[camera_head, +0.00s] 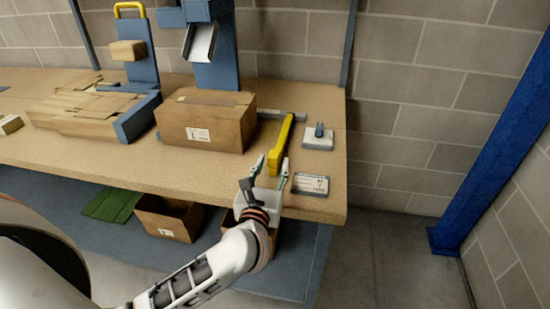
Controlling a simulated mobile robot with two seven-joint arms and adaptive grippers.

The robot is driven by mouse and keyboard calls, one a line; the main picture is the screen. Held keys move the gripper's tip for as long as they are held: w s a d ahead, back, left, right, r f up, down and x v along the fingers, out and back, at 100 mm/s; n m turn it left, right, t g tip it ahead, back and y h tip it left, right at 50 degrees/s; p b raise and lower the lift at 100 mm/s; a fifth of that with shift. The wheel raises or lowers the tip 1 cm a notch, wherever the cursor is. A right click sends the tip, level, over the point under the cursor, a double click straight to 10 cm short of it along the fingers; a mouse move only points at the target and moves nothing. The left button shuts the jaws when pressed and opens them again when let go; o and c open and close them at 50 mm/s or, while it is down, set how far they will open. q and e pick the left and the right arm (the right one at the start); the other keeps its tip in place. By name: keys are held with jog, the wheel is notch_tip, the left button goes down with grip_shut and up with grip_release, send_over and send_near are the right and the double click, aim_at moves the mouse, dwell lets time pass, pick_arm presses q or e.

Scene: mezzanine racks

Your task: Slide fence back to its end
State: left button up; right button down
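The fence appears to be the yellow bar (282,145) lying on the bench top, right of a closed cardboard box (206,124). It runs from near the bench front toward a grey rail (290,116) behind it.
A printed label card (310,184) lies right of my gripper. A small pad with a blue knob (319,136) sits behind it. Flat cardboard (89,108) lies at left. A blue post (497,145) stands right of the bench (222,184). An open carton (168,218) is below.

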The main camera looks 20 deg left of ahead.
pick_arm(q)
jog(key=v, duration=0.7)
jog(key=shift+s+d, duration=0.15)
jog(key=shift+s, duration=0.25)
jog(key=shift+r+m, duration=0.25)
jog(key=shift+m, duration=0.25)
jog(key=s+d+f+m+t+h, duration=0.15)
jog(key=d+m+h, duration=0.25)
jog(key=m, duration=0.7)
jog(key=s+d+f+m+t+h, duration=0.1)
jog(key=s+d+f+m+h, duration=0.2)
jog(key=m, duration=0.8)
jog(key=s+d+f+m+g+h, duration=0.1)
jog(key=s+f+m+g, duration=0.15)
jog(key=f+m, duration=0.45)
jog(key=s+d+f+m+g+h, duration=0.1)
jog(key=s+f+m+g, duration=0.15)
jog(key=f+m, duration=0.4)
jog(key=s+a+f+m+g+y, duration=0.1)
jog(key=s+a+f+m+g, duration=0.1)
jog(key=f, duration=0.4)
jog(key=s+a+f+m+g+y, duration=0.1)
jog(key=s+a+f+m+g, duration=0.1)
jog(key=s+f+m, duration=0.2)
notch_tip(320, 180, down, 3)
jog(key=shift+s+a+f, duration=0.25)
jog(key=shift+a, duration=0.15)
jog(key=shift+g, duration=0.25)
